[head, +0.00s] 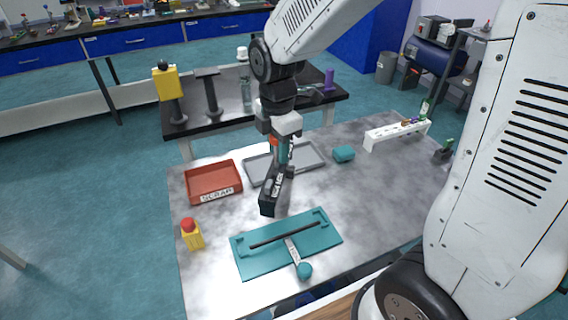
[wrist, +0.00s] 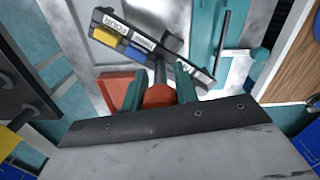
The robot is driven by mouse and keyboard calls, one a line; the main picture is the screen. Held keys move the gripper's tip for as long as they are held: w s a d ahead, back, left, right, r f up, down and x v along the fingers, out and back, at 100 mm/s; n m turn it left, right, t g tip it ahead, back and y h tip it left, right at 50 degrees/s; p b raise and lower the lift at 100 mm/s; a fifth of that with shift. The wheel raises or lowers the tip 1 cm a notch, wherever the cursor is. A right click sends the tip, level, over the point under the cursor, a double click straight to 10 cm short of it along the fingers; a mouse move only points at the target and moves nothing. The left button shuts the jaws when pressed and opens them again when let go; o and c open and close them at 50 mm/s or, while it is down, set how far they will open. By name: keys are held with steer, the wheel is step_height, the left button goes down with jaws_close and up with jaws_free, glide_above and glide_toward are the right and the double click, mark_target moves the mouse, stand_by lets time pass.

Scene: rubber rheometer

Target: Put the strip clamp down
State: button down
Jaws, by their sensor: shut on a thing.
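The strip clamp (head: 271,196) is a black bar with a pale label, in the middle of the head view. In the wrist view the clamp (wrist: 170,58) shows blue and yellow blocks, white labels and a dark stem with a red-orange knob. My gripper (head: 284,154) points down over the table; its teal fingers (wrist: 159,92) are shut around the knob. The clamp lies below the fingers, between the grey tray and the teal board. I cannot tell whether its underside touches the table.
A red scrap tray (head: 213,197) stands left, a grey tray (head: 256,174) behind. The teal board (head: 262,264) with a slot and arm lies in front, a yellow block with red top (head: 192,235) left. A teal block (head: 344,154) and white rack (head: 385,140) are right. Bare table lies right of the clamp.

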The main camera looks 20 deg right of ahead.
steer(key=s+n, duration=0.2)
steer(key=s, duration=0.1)
steer(key=shift+a+f, duration=0.15)
steer(key=shift+a, duration=0.05)
steer(key=w+d+f, duration=0.1)
steer(key=w+f, duration=0.1)
steer(key=w, duration=0.5)
steer(key=w+d+f, duration=0.2)
steer(key=w+f, duration=0.1)
steer(key=w, duration=0.5)
steer(key=shift+w+n, duration=0.25)
steer(key=shift+n, duration=0.05)
steer(key=shift+f, duration=0.15)
steer(key=shift+f, duration=0.25)
steer(key=c, duration=1.1)
jaws_free()
steer(key=shift+r, duration=0.15)
